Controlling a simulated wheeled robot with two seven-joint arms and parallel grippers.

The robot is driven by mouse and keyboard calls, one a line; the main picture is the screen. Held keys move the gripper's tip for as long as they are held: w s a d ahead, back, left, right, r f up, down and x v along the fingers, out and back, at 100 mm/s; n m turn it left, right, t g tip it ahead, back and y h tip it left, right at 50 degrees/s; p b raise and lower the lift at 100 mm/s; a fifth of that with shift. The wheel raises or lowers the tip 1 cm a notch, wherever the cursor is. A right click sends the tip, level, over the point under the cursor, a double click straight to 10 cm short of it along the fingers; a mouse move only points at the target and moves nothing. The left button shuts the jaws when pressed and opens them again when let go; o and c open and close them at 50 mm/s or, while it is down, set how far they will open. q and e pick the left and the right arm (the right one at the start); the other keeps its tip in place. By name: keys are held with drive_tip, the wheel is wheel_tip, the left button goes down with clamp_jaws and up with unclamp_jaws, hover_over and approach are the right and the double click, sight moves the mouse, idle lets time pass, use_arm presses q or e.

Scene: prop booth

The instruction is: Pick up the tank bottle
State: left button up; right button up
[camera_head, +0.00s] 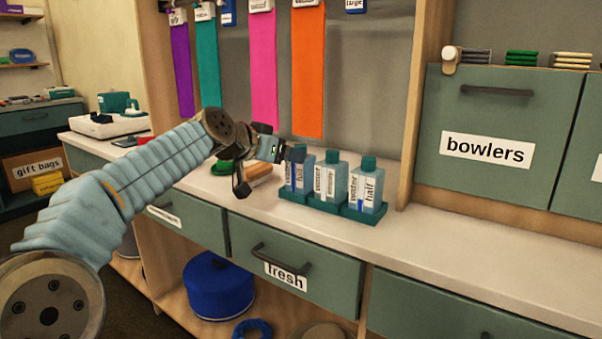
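Three clear bottles with teal caps stand upright, side by side, in a teal tray (317,203) on the counter. They are the left bottle (300,177), the middle bottle (330,182) and the right bottle (366,190). Their labels show "water", with "half" on the left and right ones; I cannot read "tank" on any. My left gripper (288,152) reaches in from the left, its dark tip at the left bottle's cap and partly covering it. Whether it touches, and how its fingers stand, I cannot tell. My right gripper is not in view.
An orange-brown block (258,174) and a green item (224,167) lie behind my wrist. Coloured ribbons hang behind the counter (470,232). A "bowlers" drawer cabinet (500,115) stands at the right. The counter right of the tray is clear.

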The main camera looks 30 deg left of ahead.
sight(300, 170)
use_arm(q)
drive_tip(key=p+x, duration=0.1)
drive_tip(key=x, duration=0.4)
drive_tip(key=shift+w+d+f, duration=0.1)
drive_tip(key=shift+d, duration=0.1)
drive_tip(key=c, duration=1.3)
